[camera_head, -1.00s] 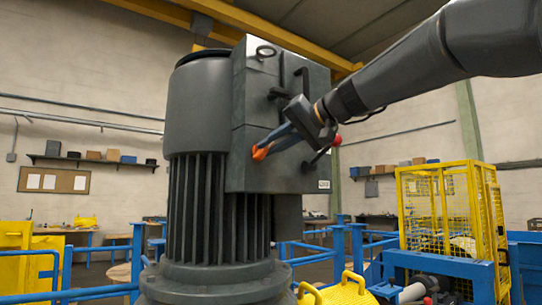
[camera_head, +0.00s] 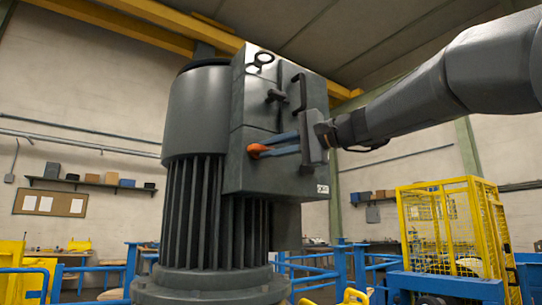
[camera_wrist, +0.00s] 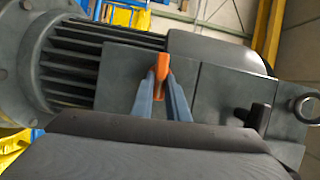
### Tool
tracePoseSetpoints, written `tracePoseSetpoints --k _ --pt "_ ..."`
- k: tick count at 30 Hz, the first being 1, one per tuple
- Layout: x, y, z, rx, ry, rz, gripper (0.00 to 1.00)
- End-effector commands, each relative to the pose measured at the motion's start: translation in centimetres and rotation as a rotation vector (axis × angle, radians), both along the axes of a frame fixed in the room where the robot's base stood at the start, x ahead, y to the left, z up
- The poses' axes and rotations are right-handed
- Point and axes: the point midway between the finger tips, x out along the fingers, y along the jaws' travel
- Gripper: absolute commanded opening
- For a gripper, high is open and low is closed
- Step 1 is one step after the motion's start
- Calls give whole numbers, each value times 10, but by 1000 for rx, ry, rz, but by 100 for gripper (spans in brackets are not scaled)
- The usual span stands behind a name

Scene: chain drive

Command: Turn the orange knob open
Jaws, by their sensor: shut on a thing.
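The orange knob (camera_head: 257,151) sits on the front face of a dark grey box (camera_head: 240,175) fixed to the side of a large ribbed motor. My gripper (camera_head: 268,150) reaches in from the right, its two blue-grey fingers shut on the knob. In the wrist view, the orange knob (camera_wrist: 161,68) stands upright between the fingertips of my gripper (camera_wrist: 162,80), with a finger on either side. The fingers hide part of the knob and its base.
A black handle (camera_head: 299,92) and a black lever (camera_head: 274,96) stick out of the box above the knob. A ring (camera_head: 263,58) is near its top. A yellow cage (camera_head: 445,230) and blue rails (camera_head: 320,262) stand lower right. Open air surrounds my arm.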

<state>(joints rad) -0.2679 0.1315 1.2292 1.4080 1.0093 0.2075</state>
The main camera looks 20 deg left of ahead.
Motion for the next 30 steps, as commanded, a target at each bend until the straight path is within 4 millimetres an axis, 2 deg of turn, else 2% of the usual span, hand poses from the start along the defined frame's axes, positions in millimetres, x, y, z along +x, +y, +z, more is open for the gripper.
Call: tracePoseSetpoints --k 21,22,25,30 --pt "1 0 -2 50 60 -2 0" --pt "1 0 -2 50 60 -2 16" --pt "1 0 -2 50 59 -2 32" --pt "0 0 -1 50 59 -1 33"
